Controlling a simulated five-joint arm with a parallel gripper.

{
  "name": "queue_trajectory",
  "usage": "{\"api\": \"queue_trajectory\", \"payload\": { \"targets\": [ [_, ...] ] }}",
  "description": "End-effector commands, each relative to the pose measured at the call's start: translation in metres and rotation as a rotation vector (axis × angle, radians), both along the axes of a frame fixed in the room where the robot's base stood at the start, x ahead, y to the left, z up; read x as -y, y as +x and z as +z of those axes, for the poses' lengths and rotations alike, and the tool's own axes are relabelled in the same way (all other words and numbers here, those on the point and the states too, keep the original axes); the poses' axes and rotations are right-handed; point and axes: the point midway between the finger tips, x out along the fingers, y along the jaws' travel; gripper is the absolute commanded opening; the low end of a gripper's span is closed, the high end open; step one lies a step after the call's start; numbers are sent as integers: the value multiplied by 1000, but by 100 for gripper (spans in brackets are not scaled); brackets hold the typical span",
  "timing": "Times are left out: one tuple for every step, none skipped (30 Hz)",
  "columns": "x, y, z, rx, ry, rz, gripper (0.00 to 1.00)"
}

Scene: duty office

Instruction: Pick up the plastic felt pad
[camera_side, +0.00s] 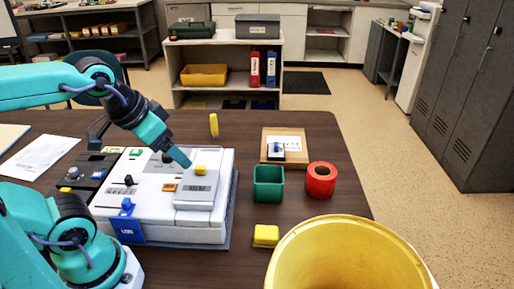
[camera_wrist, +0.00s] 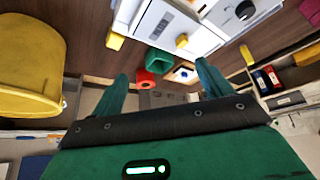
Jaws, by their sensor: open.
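I cannot tell for sure which thing is the plastic felt pad. A small yellow block (camera_side: 200,170) sits on the grey panel of the white machine (camera_side: 150,215), and it shows in the wrist view (camera_wrist: 181,40). Another yellow block (camera_side: 266,236) lies on the table right of the machine; it is also in the wrist view (camera_wrist: 115,41). A thin yellow piece (camera_side: 214,125) stands behind the machine. My gripper (camera_side: 184,160) is above the machine, just left of the block on it. In the wrist view its fingers (camera_wrist: 162,72) are apart with nothing held.
A green open box (camera_side: 268,184) and a red ring (camera_side: 321,180) stand right of the machine, with a wooden board (camera_side: 271,158) behind them. A large yellow bucket (camera_side: 345,255) fills the front right.

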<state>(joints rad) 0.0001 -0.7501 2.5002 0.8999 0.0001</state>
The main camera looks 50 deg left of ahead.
Motion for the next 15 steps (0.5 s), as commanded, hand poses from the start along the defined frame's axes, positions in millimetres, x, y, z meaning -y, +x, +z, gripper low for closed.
{"api": "queue_trajectory", "payload": {
  "targets": [
    [0, 0, 0, 0, 0, 0, 78],
    [0, 0, 0, 0, 0, 0, 78],
    [0, 0, 0, 0, 0, 0, 78],
    [0, 0, 0, 0, 0, 0, 78],
    [0, 0, 0, 0, 0, 0, 78],
    [0, 0, 0, 0, 0, 1, 78],
    [0, 0, 0, -1, 0, 1, 78],
    [0, 1, 0, -2, -2, 2, 78],
    [1, 2, 0, -4, -5, 4, 78],
    [1, 2, 0, -6, -6, 7, 78],
    [2, 3, 0, -9, -10, 10, 78],
    [3, 5, -1, -15, -14, 15, 78],
    [4, 7, -1, -20, -19, 21, 78],
    [5, 9, -2, -26, -24, 28, 78],
    [6, 12, -3, -36, -32, 37, 78]
  ]
}}
